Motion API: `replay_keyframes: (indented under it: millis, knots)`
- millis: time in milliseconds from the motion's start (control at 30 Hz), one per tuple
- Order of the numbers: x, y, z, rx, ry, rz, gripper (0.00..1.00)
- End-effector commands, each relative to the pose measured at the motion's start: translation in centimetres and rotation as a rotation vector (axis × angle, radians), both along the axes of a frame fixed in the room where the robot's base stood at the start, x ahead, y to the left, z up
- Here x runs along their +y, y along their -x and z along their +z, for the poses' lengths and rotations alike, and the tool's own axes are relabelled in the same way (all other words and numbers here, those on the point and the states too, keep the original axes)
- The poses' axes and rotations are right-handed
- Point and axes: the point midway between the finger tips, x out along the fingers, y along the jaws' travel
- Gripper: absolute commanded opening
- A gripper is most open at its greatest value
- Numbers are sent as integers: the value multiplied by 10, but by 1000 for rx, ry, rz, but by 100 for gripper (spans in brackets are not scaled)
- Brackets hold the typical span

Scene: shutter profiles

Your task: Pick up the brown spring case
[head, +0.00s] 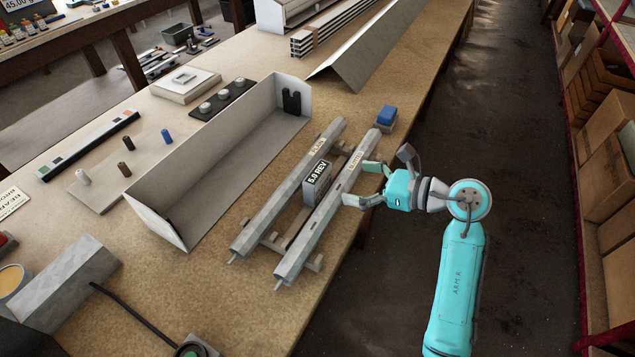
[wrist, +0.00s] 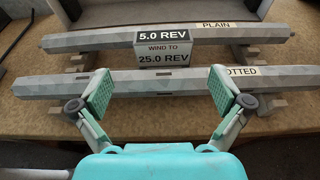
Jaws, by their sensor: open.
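My gripper (head: 362,184) is open and empty at the bench's right edge, far from the brown pieces. In the wrist view my gripper (wrist: 160,92) has its fingers spread at the slotted profile (wrist: 160,80); contact cannot be told. No brown piece shows there.
A plain profile (head: 290,190) and the slotted profile rest on supports, with a "5.0 REV" display (head: 315,182) between them. A long open grey box (head: 190,190) stands between these and the brown pieces. A blue block (head: 386,117) sits near the bench's right edge.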

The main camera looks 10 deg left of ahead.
Motion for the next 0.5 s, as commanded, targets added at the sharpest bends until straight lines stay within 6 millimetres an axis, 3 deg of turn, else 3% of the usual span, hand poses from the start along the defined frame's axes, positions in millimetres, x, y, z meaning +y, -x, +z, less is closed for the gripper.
replay_keyframes:
  millis: [167, 500]
  knots:
    - [7, -7, -2, -7, 22, 1, 100]
    - [47, -22, -15, -7, 20, 0, 100]
